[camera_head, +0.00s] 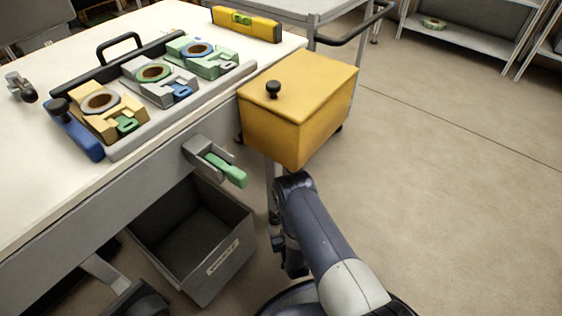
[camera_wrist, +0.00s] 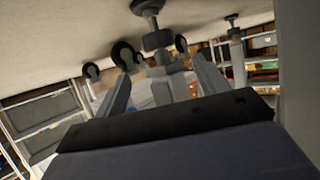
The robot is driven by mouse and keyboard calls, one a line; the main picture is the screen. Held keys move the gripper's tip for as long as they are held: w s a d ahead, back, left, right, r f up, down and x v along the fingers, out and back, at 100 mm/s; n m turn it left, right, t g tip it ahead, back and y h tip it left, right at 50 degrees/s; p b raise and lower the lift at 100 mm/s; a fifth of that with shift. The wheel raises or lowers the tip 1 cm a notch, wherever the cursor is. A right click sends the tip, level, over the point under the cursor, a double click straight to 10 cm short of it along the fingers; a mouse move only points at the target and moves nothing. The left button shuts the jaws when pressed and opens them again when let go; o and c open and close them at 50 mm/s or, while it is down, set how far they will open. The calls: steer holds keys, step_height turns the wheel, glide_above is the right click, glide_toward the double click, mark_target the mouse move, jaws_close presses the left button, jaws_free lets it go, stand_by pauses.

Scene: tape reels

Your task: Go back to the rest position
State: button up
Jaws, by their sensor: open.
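My arm rises from the lower middle of the head view, its upper bend just below the yellow box, then folds down. The end of the arm is mostly hidden there. In the wrist view, two grey fingers of my gripper (camera_wrist: 160,60) appear spread apart with nothing clearly held between them; casters and posts behind blur their outlines. On the white bench (camera_head: 35,160), a grey fixture (camera_head: 185,112) bears three tape reels: one on a yellow block (camera_head: 101,102), one on a grey block (camera_head: 153,73) and one on a green block (camera_head: 197,50).
The yellow box (camera_head: 297,105) with a black knob stands beside the bench, close to my arm. A green-handled clamp (camera_head: 232,175) juts from the bench front, above an open grey bin (camera_head: 243,250). A level (camera_head: 246,24) lies at the back. Floor (camera_head: 460,190) is clear to the right.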

steer(key=b+x, duration=0.2)
steer(key=x, duration=0.3)
steer(key=b+x, duration=0.3)
steer(key=x, duration=0.2)
steer(key=shift+w+f, duration=0.25)
steer(key=shift+f, duration=0.1)
steer(key=shift+r, duration=0.25)
steer(key=shift+s+n+y, duration=0.1)
steer(key=shift+n+y, duration=0.3)
steer(key=shift+a+m+h, duration=0.1)
steer(key=shift+m+h, duration=0.2)
steer(key=p+v, duration=0.6)
steer(key=v, duration=0.5)
steer(key=b+x, duration=0.3)
steer(key=x, duration=0.2)
steer(key=b+x, duration=0.2)
steer(key=x, duration=0.3)
steer(key=shift+w+f+b, duration=0.2)
steer(key=shift+f+b, duration=0.15)
steer(key=shift+b, duration=0.05)
steer(key=shift+w+r, duration=0.1)
steer(key=shift+w, duration=0.2)
steer(key=shift+n+g+y, duration=1.3)
steer(key=shift+n+y, duration=0.9)
steer(key=shift+n, duration=0.1)
